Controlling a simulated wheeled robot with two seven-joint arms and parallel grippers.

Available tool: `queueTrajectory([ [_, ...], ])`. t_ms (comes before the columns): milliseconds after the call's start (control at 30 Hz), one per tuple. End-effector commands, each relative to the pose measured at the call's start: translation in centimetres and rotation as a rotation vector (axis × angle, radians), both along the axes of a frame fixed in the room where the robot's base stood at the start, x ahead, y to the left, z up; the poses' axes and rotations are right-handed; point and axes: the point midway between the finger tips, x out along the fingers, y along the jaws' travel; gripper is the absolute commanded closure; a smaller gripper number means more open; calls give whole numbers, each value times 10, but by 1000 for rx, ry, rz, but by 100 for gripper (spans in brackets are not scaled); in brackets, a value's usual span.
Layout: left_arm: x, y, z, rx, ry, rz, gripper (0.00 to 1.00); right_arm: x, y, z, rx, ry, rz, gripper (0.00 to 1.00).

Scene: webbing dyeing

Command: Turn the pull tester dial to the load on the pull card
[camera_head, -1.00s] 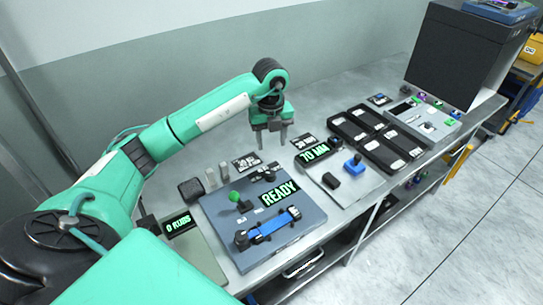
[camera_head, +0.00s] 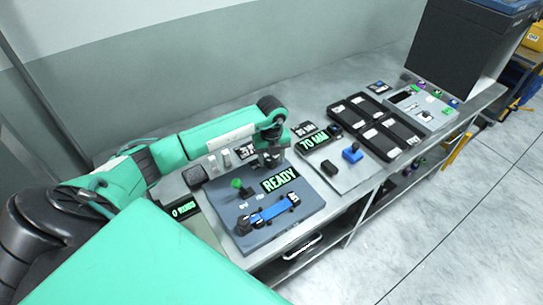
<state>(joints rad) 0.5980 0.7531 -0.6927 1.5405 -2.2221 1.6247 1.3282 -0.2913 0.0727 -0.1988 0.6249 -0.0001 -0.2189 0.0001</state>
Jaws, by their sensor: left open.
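The pull tester (camera_head: 225,208) is a blue-grey plate with a lit READY display (camera_head: 279,179), a green knob (camera_head: 236,184) and a blue webbing strap (camera_head: 270,212) clamped along its front. My left gripper (camera_head: 270,163) is open, pointing down over the plate's back edge, just behind the READY display. The small dark dial area there is mostly hidden by the gripper, so I cannot tell whether the fingers are around the dial or above it. A printed card (camera_head: 246,152) lies behind the plate, beside the gripper; its text is too small to read. My right gripper is not in view.
To the right, a grey station (camera_head: 345,178) has a 70 MM display (camera_head: 313,139) and a blue block (camera_head: 352,154). Black trays (camera_head: 375,130) lie beyond it. A 0 RUBS display (camera_head: 183,208) stands left of the tester. A wall is behind the bench.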

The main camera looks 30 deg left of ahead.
Motion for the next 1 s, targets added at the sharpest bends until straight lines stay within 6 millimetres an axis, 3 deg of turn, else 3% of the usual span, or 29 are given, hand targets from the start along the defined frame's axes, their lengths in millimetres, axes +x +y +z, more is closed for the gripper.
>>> queueTrajectory([
  [267, 0, 0, -2, 0, 0, -1, 49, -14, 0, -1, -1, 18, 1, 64],
  [500, 0, 0, -2, 0, 0, -1, 93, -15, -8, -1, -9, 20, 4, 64],
  [533, 0, 0, -2, 0, 0, -1, 94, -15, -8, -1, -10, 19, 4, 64],
  [1000, 0, 0, -5, 0, -1, -126, 94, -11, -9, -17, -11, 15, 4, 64],
])
